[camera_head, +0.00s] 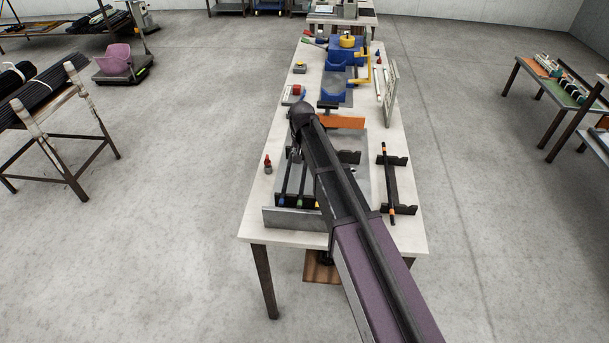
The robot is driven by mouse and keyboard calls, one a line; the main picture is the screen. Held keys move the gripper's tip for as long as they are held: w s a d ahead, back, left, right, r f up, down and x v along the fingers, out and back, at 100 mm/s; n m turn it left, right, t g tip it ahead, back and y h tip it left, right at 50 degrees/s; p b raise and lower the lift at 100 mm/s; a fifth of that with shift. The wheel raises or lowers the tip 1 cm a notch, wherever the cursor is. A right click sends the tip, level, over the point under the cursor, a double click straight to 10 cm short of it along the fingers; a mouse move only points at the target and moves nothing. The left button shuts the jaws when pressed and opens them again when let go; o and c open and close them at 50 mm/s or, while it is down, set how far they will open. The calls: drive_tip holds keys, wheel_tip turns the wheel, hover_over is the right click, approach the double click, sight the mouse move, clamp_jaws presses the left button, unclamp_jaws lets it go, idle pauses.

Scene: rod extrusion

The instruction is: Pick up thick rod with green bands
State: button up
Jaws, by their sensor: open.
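A rod with a green band (300,203) near its front end lies in a grey metal tray (290,218) at the near end of the white table. It lies between a rod with a blue band (282,199) on its left and a yellow-marked end on its right, partly behind my arm. The rods' thickness is hard to judge at this size. My arm crosses above the tray from the lower right, its dark far joint beyond the rods.
A black rod with orange bands (390,187) rests on a dark two-post holder (403,210) at the right. A small red-topped item (267,164) stands at the table's left edge.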

sight(305, 168)
drive_tip(key=shift+w+f+b, duration=0.1)
drive_tip(key=shift+f+b, duration=0.2)
drive_tip(key=shift+f, duration=0.25)
drive_tip(key=shift+w+d+f+b, duration=0.15)
drive_tip(key=shift+w+f+b, duration=0.05)
drive_tip(key=shift+f+b, duration=1.1)
drive_tip(key=shift+w+d+f+b, duration=0.1)
drive_tip(key=shift+w+f+b, duration=0.1)
drive_tip(key=shift+f+b, duration=1.1)
clamp_jaws()
